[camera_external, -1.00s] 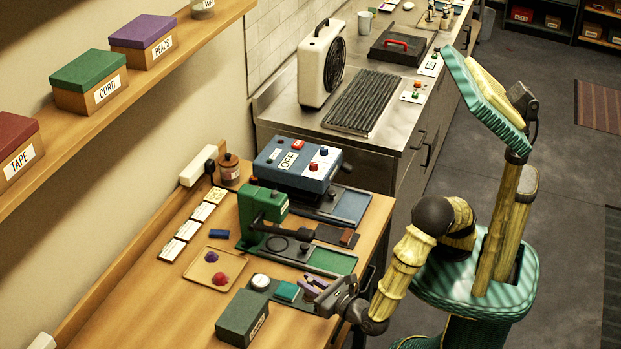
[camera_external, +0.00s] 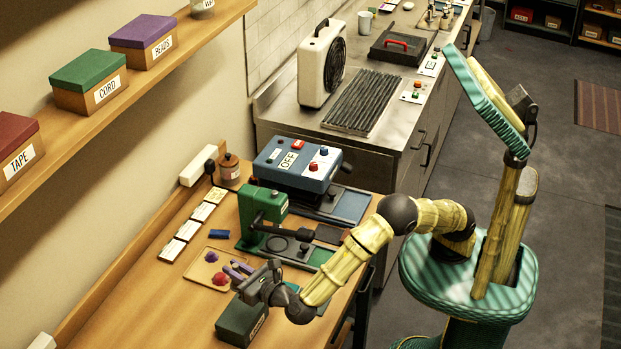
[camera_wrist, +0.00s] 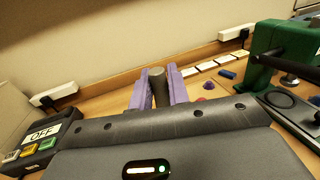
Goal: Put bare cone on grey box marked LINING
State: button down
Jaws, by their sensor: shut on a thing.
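My gripper (camera_external: 238,269) is shut on the bare cone, a dark grey-brown tapered piece (camera_wrist: 158,88) standing between the purple fingers in the wrist view. In the external view the cone is hard to make out between the fingers. The grey box (camera_external: 240,322) lies on the wooden table just below and in front of my gripper in the external view. My wrist and forearm cover part of its top and label, so LINING cannot be read. The box cannot be made out in the wrist view.
A green press (camera_external: 262,216) and a blue OFF box (camera_external: 296,163) stand further back. White cards (camera_external: 187,230) line the wall side. Another OFF unit (camera_wrist: 42,135) shows at left in the wrist view.

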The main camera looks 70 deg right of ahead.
send_over(242, 311)
notch_tip(242, 311, down, 6)
jog(key=shift+p, duration=0.4)
jog(key=shift+f, duration=0.2)
jog(key=shift+f, duration=1.8)
jog(key=shift+f, duration=0.15)
jog(key=c, duration=1.3)
grip_release()
jog(key=shift+c, duration=0.2)
